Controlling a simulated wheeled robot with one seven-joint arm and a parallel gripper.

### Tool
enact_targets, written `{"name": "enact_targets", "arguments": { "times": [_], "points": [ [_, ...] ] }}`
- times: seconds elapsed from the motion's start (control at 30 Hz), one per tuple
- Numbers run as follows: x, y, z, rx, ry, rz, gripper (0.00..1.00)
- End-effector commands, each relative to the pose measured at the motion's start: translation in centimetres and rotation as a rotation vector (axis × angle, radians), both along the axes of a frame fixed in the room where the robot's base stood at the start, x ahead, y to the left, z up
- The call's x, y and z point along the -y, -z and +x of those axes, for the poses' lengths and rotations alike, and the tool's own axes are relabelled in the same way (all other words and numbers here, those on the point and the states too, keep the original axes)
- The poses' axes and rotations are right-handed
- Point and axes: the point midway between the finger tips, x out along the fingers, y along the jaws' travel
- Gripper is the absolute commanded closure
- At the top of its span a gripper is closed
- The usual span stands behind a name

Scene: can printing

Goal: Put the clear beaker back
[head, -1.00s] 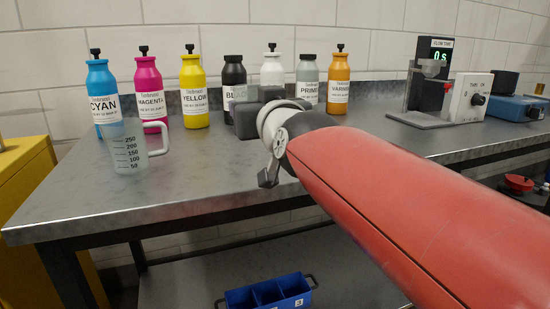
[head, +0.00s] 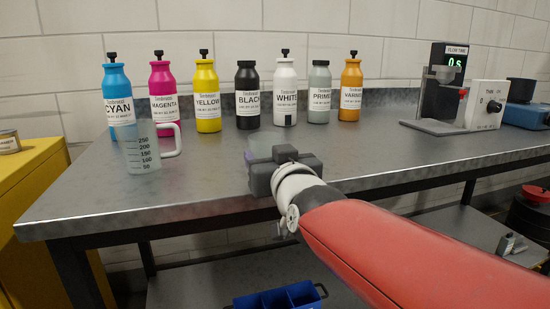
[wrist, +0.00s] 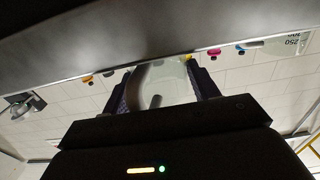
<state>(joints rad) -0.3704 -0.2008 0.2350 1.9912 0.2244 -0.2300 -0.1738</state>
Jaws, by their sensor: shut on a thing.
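My gripper (head: 284,168) is over the front part of the metal table and is shut on a clear, see-through vessel that looks like the clear beaker (head: 264,146). Only part of it shows past the dark jaws in the head view. In the wrist view a pale curved part, perhaps its handle, shows with the clear beaker (wrist: 160,85) between the fingers (wrist: 161,92). Its base is hidden, so I cannot tell whether it touches the table. A second, frosted beaker (head: 142,150) with printed marks and a white handle stands upright at the table's left.
A row of ink bottles, from cyan (head: 118,90) to orange varnish (head: 351,90), lines the back. A device with a display (head: 445,85) and a white dial box (head: 486,105) stand right. A yellow cabinet (head: 30,185) is left. A blue bin (head: 290,297) is below. The table's middle is clear.

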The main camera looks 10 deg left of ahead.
Motion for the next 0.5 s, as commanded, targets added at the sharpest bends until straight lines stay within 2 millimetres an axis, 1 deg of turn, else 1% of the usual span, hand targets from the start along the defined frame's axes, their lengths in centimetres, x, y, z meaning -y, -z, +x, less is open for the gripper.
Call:
{"name": "enact_targets", "arguments": {
  "times": [0.03, 0.07, 0.2, 0.5],
  "points": [
    [0.01, 0.30, -0.01, 0.001, 0.000, 0.001, 0.70],
    [0.00, 0.19, -0.01, 0.000, 0.000, 0.000, 0.38],
    [-0.01, 0.13, 0.00, 0.000, 0.000, 0.000, 0.19],
    [-0.01, 0.02, -0.01, 0.000, 0.000, 0.000, 0.19]
  ]
}}
